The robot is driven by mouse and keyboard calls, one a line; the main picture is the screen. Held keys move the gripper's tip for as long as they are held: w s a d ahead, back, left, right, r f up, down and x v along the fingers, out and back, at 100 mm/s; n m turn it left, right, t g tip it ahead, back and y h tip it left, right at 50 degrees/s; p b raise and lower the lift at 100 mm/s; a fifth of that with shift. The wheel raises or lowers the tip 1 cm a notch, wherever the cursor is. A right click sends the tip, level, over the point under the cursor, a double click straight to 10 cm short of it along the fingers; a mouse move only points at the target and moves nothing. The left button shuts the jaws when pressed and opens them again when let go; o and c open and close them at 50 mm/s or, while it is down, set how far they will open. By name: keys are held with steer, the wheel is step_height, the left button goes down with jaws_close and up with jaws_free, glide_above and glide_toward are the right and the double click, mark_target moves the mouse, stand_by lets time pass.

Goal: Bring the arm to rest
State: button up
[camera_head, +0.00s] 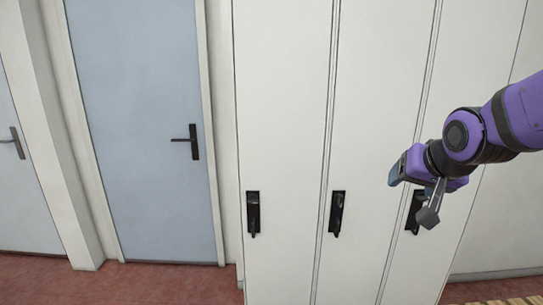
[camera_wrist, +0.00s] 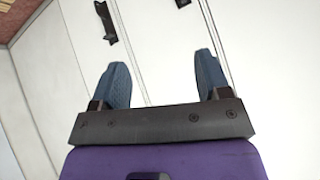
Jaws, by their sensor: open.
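My arm (camera_head: 513,115) is purple and black and reaches in from the right edge of the head view. My gripper (camera_head: 411,196) is at its end, in front of the rightmost cabinet door, and partly covers that door's black handle. In the wrist view my gripper (camera_wrist: 163,82) shows two blue-grey fingers set wide apart, with nothing between them but the white cabinet front. The gripper is open and empty. I cannot tell how far it is from the cabinet.
A tall white cabinet (camera_head: 285,110) has several black handles (camera_head: 253,213) and shut doors. A blue-grey door (camera_head: 135,120) stands left of it, with another at the far left (camera_head: 15,170). The reddish floor (camera_head: 160,283) looks clear. A wooden surface (camera_head: 510,301) shows at bottom right.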

steer(key=s+d+r+n+g, duration=0.1)
steer(key=s, duration=0.8)
steer(key=s+d+r+n+g, duration=0.1)
steer(key=s+r+n+g, duration=0.1)
steer(key=s, duration=0.7)
steer(key=shift+d+r+g, duration=0.3)
steer(key=shift+d, duration=0.05)
